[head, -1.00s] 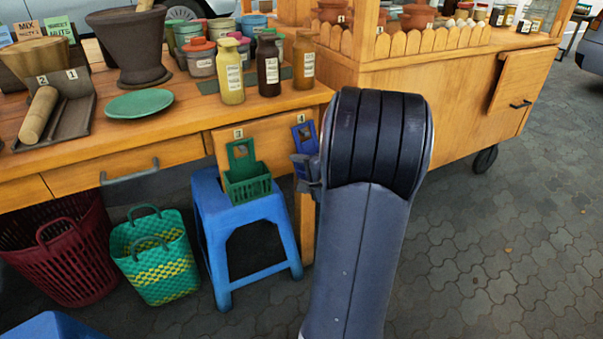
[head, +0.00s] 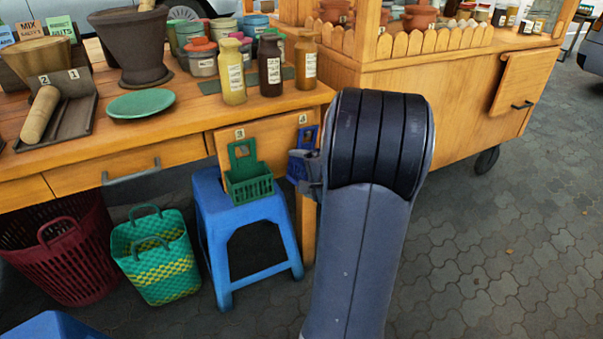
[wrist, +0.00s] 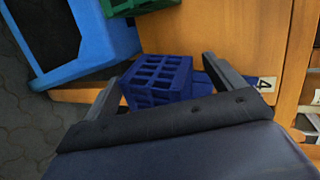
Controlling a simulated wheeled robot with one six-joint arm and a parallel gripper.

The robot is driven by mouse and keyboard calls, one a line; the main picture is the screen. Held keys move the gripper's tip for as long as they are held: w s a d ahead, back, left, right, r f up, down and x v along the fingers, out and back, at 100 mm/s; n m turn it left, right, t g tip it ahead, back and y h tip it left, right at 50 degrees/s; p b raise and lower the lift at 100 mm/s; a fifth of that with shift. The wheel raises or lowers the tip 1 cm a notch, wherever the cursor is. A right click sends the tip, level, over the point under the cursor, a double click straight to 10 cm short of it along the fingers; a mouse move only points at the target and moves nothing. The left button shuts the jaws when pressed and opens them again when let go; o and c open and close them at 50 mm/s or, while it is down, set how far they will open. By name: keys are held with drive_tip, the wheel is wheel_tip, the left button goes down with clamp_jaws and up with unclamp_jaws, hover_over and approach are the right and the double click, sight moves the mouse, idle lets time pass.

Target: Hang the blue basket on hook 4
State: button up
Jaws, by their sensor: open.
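The blue basket (head: 297,168) is upright against the wooden end panel, below the label 4 (head: 303,118). Its tall slotted back rises toward that label; hook 4 itself cannot be made out. In the wrist view the basket (wrist: 157,82) lies between the two fingers of my gripper (wrist: 167,62), with its back plate against the panel beside label 4 (wrist: 265,84). My gripper (head: 312,178) is open, at the right of the basket in the head view. Whether a finger touches the basket I cannot tell.
A green basket (head: 248,184) hangs left of it under label 3. A blue stool (head: 245,212) stands below. A woven green basket (head: 155,256) and a dark red basket (head: 62,250) stand on the floor. Bottles and jars crowd the tabletop; the paving at right is clear.

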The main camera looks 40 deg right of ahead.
drive_tip(key=p+v, duration=0.2)
drive_tip(key=v, duration=0.8)
drive_tip(key=shift+s+p, duration=0.4)
drive_tip(key=shift+r, duration=0.15)
drive_tip(key=b+x, duration=0.3)
drive_tip(key=x, duration=0.8)
drive_tip(key=shift+w, duration=0.1)
drive_tip(key=shift+s+r+p, duration=0.3)
drive_tip(key=shift+s+p, duration=0.05)
drive_tip(key=shift+p, duration=0.4)
drive_tip(key=shift+s, duration=0.1)
drive_tip(key=shift+f, duration=0.15)
